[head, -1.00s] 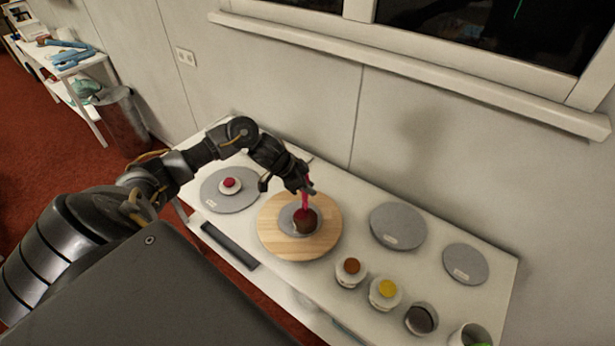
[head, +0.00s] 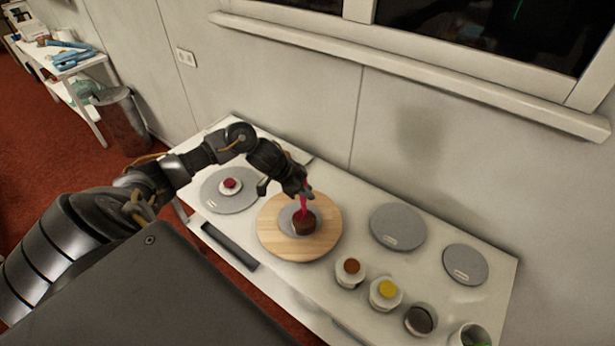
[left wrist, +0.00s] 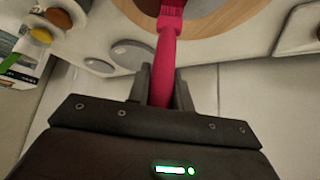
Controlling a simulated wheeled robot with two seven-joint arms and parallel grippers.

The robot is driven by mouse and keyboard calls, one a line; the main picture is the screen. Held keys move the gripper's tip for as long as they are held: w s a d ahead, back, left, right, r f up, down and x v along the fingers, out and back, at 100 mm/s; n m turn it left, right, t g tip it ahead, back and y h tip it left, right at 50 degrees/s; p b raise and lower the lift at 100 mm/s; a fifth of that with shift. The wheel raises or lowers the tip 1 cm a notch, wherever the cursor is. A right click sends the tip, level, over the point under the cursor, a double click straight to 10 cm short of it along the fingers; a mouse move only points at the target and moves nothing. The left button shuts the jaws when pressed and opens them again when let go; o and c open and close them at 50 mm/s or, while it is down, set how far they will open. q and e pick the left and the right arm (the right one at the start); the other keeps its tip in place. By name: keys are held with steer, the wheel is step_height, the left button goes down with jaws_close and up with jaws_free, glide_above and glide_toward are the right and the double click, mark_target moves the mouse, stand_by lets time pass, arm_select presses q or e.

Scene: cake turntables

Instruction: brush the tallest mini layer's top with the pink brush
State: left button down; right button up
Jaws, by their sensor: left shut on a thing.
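My left gripper (head: 303,190) is shut on the handle of the pink brush (head: 302,207). The brush also shows in the left wrist view (left wrist: 166,50), held between the fingers with its head pointing away. The brush head is at the top of a dark brown mini layer (head: 303,226); I cannot tell exactly whether it touches. This layer stands on a small grey disc on the round wooden turntable (head: 267,236). A small red-topped layer (head: 231,184) sits on a grey turntable (head: 213,197) to the left. My right gripper is not in view.
Two empty grey turntables (head: 398,222) (head: 465,262) stand to the right. Several cups, including an orange-brown one (head: 351,267), a yellow one (head: 387,289) and a dark one (head: 420,320), line the front right. A dark bar (head: 229,246) lies at the front edge.

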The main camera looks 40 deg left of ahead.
arm_select(q)
steer(key=shift+s+r+p, duration=0.1)
steer(key=shift+s+p, duration=0.25)
steer(key=shift+s, duration=0.9)
steer(key=shift+d, duration=0.1)
steer(key=shift+s+d, duration=0.25)
steer(key=shift+d, duration=0.4)
steer(key=shift+d, duration=0.1)
steer(key=shift+w+d, duration=0.1)
steer(key=shift+d, duration=0.1)
steer(key=shift+w+d, duration=0.1)
steer(key=shift+d, duration=0.05)
steer(key=shift+w+d, duration=0.15)
steer(key=shift+d, duration=0.1)
